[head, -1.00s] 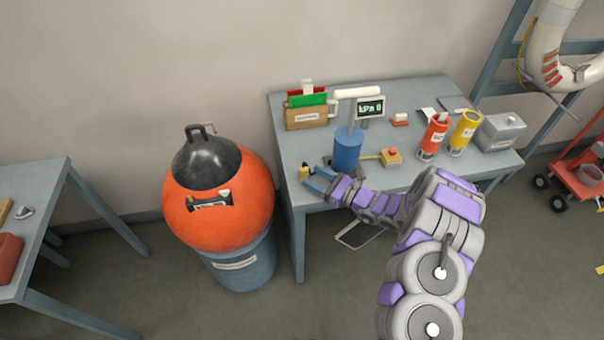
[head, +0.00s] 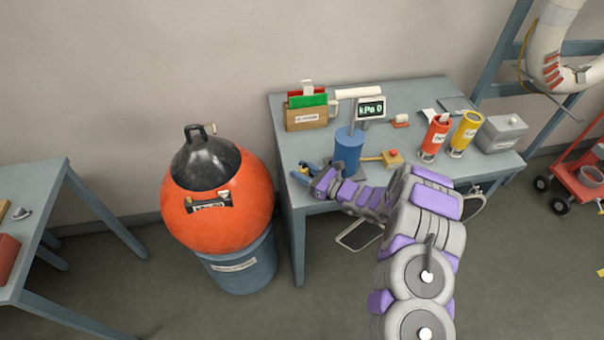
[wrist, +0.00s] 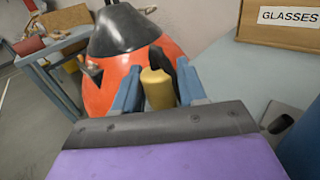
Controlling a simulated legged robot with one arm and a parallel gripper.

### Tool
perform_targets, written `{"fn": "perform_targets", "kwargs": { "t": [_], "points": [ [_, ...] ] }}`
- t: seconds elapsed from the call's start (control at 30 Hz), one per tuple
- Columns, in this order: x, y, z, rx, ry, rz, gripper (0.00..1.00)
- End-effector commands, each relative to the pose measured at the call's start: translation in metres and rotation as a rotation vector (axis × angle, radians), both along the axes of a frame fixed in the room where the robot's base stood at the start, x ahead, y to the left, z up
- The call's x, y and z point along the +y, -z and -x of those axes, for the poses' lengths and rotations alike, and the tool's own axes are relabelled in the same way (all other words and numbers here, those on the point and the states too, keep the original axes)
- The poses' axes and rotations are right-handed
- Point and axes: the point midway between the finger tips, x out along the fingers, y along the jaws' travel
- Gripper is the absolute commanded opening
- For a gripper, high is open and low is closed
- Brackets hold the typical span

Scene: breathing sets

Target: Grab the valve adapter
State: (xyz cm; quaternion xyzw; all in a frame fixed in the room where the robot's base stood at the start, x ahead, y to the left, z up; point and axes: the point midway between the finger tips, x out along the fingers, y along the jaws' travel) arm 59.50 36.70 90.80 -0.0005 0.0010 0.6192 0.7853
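The valve adapter (wrist: 157,89), a small brass-coloured cylinder, is between the two fingers of my gripper (wrist: 160,84) in the wrist view. The blue fingers stand spread on either side of it, and a dark piece shows close at its right side. I see no clear grip on it. In the head view my gripper (head: 303,172) is at the left front corner of the grey-blue table (head: 350,205), and the adapter is mostly hidden by the fingers.
A blue cylinder (head: 348,150) with a kPa display (head: 370,108) stands right of my gripper. A GLASSES box (head: 306,117) is behind it. Red (head: 434,138) and yellow (head: 465,133) canisters stand further right.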

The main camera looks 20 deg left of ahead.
Motion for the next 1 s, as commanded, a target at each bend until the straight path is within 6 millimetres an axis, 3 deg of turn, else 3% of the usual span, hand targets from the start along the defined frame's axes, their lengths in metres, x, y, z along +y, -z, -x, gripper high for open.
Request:
{"fn": "perform_targets", "kwargs": {
  "t": [0.07, 0.4, 0.73, 1.0],
  "points": [
    [-0.001, 0.0, 0.0, 0.0, 0.001, 0.0, 0.33],
    [0.002, 0.001, -0.001, 0.0, 0.001, 0.004, 0.0],
    [0.003, -0.001, 0.0, 0.001, 0.0, 0.004, 0.0],
    [0.003, -0.031, 0.0, -0.001, 0.0, 0.0, 0.0]
  ]
}}
